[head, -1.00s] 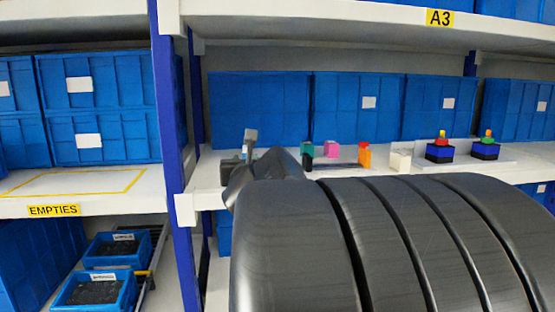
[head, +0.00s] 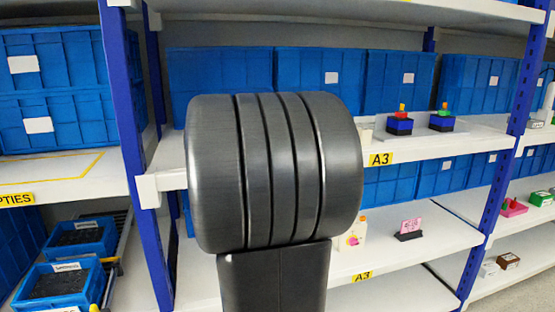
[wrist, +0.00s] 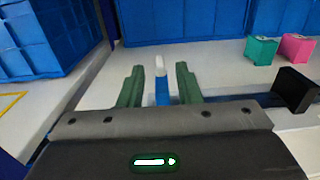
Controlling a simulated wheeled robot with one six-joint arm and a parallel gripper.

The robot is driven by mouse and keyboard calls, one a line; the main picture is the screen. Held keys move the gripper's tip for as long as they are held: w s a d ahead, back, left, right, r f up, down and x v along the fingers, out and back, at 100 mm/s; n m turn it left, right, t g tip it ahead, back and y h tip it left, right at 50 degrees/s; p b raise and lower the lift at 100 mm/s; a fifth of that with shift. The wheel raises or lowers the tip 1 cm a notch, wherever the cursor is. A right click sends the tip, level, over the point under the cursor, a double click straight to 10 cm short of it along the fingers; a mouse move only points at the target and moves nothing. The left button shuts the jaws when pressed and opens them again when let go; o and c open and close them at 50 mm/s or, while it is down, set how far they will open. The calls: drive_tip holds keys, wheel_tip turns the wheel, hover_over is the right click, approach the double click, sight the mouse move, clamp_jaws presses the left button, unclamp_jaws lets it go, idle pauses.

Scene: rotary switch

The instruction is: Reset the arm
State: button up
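My gripper (wrist: 160,68) shows in the wrist view with two green fingers spread apart. A small upright blue piece with a pale top (wrist: 161,88) stands between the fingers, with a gap on both sides; whether it is a separate object is unclear. In the head view my thick dark arm fills the middle and hides my gripper. Two switch-like units stand on the middle shelf right of my arm: one with a red and yellow top (head: 400,124), one with a green and red top (head: 441,121).
Blue crates (head: 220,80) line the shelf's back. A blue upright (head: 122,110) stands left of my arm. In the wrist view, a green block (wrist: 261,50), a pink block (wrist: 297,47) and a black block (wrist: 295,88) lie to the right. Bare shelf (wrist: 225,80) lies between.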

drive_tip(key=shift+p+x, duration=0.3)
drive_tip(key=shift+x, duration=2.05)
drive_tip(key=shift+s, duration=0.15)
drive_tip(key=v, duration=1.3)
drive_tip(key=shift+s+d, duration=0.15)
drive_tip(key=shift+s, duration=0.1)
drive_tip(key=x, duration=1.3)
drive_tip(key=shift+w, duration=0.25)
drive_tip(key=shift+w+r+p, duration=0.15)
drive_tip(key=shift+w+p, duration=0.1)
drive_tip(key=shift+p, duration=0.25)
drive_tip(key=shift+s+r+y+p, duration=0.1)
drive_tip(key=shift+y+p, duration=0.2)
drive_tip(key=shift+p, duration=0.6)
drive_tip(key=n+g+y+p, duration=0.1)
drive_tip(key=n+y+p, duration=0.1)
drive_tip(key=p, duration=0.6)
drive_tip(key=n+g+y+p, duration=0.2)
drive_tip(key=y+p, duration=0.2)
drive_tip(key=p, duration=0.5)
drive_tip(key=shift+n+p, duration=0.3)
drive_tip(key=shift+n, duration=0.1)
